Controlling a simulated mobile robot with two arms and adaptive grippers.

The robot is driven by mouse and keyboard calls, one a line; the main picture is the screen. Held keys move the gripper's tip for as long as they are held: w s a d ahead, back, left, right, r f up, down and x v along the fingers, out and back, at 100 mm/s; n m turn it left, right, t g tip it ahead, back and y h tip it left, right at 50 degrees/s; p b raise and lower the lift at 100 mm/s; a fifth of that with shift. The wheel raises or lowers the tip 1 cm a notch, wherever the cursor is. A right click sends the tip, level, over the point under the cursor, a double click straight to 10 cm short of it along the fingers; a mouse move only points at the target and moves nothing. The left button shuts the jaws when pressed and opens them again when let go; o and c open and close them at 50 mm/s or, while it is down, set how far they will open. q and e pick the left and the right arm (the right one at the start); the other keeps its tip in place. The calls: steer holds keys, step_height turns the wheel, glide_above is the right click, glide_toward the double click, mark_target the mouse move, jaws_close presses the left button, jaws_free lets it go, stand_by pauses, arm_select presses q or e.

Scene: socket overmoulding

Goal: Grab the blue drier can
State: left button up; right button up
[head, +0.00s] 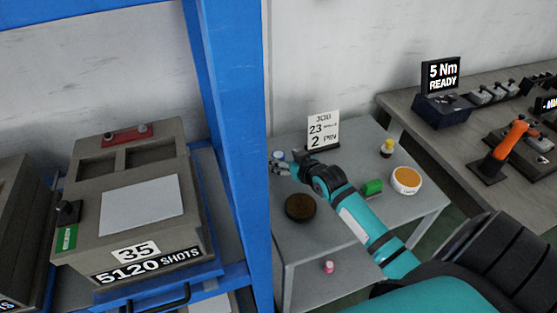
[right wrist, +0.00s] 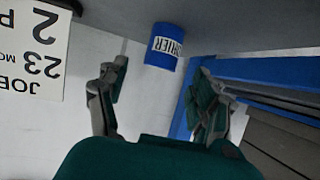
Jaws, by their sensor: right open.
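The blue drier can (right wrist: 160,61) has a white label reading "DRIER" and stands on the grey table, which appears at the top of the right wrist view. In the head view the can (head: 277,154) shows only in part, at the table's back left beside the blue post. My right gripper (right wrist: 160,90) is open and empty, its two fingers apart. The can lies ahead of the gap between the fingertips, apart from them. In the head view the right gripper (head: 281,168) is next to the can and partly covers it. My left gripper is not in view.
A job sign (head: 323,130) stands close to the right of the can, and a blue post (head: 235,150) rises on its left.

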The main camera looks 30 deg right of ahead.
mark_target(281, 157)
steer(key=x, duration=0.4)
steer(key=shift+s+f, duration=0.1)
steer(key=shift+w+f, duration=0.2)
steer(key=shift+w, duration=0.2)
steer(key=c, duration=0.7)
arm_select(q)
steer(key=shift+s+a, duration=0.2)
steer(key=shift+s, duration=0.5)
arm_select(e)
steer(key=shift+d, duration=0.1)
steer(key=c, duration=0.6)
steer(key=shift+r, duration=0.1)
